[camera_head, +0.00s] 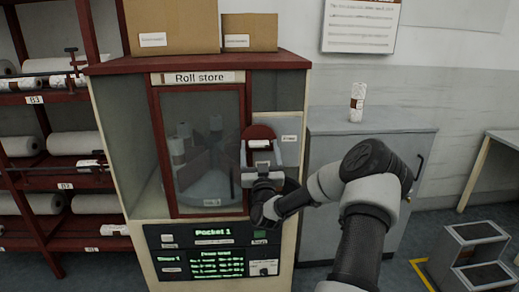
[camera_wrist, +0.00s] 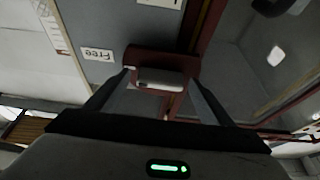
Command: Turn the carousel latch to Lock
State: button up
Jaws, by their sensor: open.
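The carousel latch (camera_head: 259,132) is a dark red piece with a pale grip bar, on the front of the roll store cabinet, right of its glass door. In the wrist view, the latch (camera_wrist: 160,58) is straight ahead and its pale bar (camera_wrist: 161,79) lies crosswise between my fingers. My gripper (camera_head: 260,157) is open in front of the latch, with one finger on each side of the bar; I cannot tell whether they touch it. A small "Free" label (camera_wrist: 97,54) is beside the latch, upside down in the wrist view. I see no readable Lock label.
The glass door (camera_head: 203,150) is shut, with white rolls on a carousel behind it. A lit panel (camera_head: 210,250) reading "Pocket 1" is below. A grey cabinet (camera_head: 325,160) with a roll (camera_head: 357,102) on top stands right; red shelves of rolls (camera_head: 45,145) stand left.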

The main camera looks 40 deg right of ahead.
jog(key=c, duration=1)
jog(key=shift+c, duration=0.2)
jog(key=shift+a+f+m+h, duration=0.1)
jog(key=shift+m+h, duration=0.3)
jog(key=shift+m, duration=0.1)
jog(key=m+g+h+b, duration=0.1)
jog(key=m, duration=0.2)
jog(key=m+g+h+b, duration=0.1)
jog(key=m+g, duration=0.1)
jog(key=m, duration=0.2)
jog(key=m+g+h+b, duration=0.1)
jog(key=m+g+b, duration=0.1)
jog(key=m, duration=0.2)
jog(key=shift+w+a, duration=0.1)
jog(key=shift+a, duration=0.05)
jog(key=m, duration=0.2)
jog(key=m+g, duration=0.1)
jog(key=m, duration=0.1)
jog(key=m+g+b, duration=0.1)
jog(key=shift+r+m, duration=0.25)
jog(key=shift+m, duration=0.15)
jog(key=m+g, duration=0.1)
jog(key=m, duration=0.1)
jog(key=m+b, duration=0.1)
jog(key=m, duration=0.1)
jog(key=shift+r+m+g+y, duration=0.1)
jog(key=shift+m+g+y, duration=0.2)
jog(key=shift+g+y, duration=0.1)
